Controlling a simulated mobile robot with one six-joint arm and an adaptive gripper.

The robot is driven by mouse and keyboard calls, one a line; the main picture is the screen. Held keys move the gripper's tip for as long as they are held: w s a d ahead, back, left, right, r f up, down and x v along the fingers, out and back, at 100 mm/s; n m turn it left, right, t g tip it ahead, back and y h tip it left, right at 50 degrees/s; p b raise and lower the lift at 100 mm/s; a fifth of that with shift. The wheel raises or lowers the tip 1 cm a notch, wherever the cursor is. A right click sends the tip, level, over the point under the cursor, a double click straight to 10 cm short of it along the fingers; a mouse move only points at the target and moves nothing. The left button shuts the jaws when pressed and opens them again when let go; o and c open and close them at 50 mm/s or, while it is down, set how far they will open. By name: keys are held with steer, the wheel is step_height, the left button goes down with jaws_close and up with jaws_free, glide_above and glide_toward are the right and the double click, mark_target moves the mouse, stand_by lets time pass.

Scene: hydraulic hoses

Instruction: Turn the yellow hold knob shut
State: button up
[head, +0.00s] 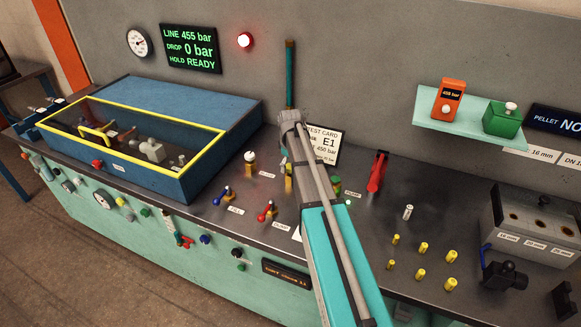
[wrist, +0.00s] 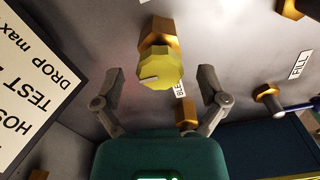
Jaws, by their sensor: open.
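The yellow hold knob (wrist: 162,68) shows in the wrist view, faceted, with a pale mark on its face and a brass body behind it. My gripper (wrist: 160,76) is open, with one finger on each side of the knob and a visible gap on both sides. I cannot tell how far the knob lies in depth from the fingertips. In the head view my arm covers the knob and most of my gripper. The wall display (head: 190,48) reads line 455 bar, drop 0 bar, hold READY.
The test card (head: 324,145) stands right beside my arm. The red lever (head: 377,171) stands to the right, and blue (head: 224,195) and red (head: 267,211) handles to the left. A blue box with a yellow-framed lid (head: 213,132) fills the bench's left.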

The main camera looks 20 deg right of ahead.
steer(key=c, duration=1.1)
steer(key=shift+c, duration=0.2)
steer(key=shift+m, duration=0.4)
steer(key=m, duration=0.7)
steer(key=shift+m, duration=0.4)
steer(key=m, duration=0.4)
steer(key=shift+m, duration=0.3)
steer(key=m, duration=0.4)
steer(key=shift+m, duration=0.4)
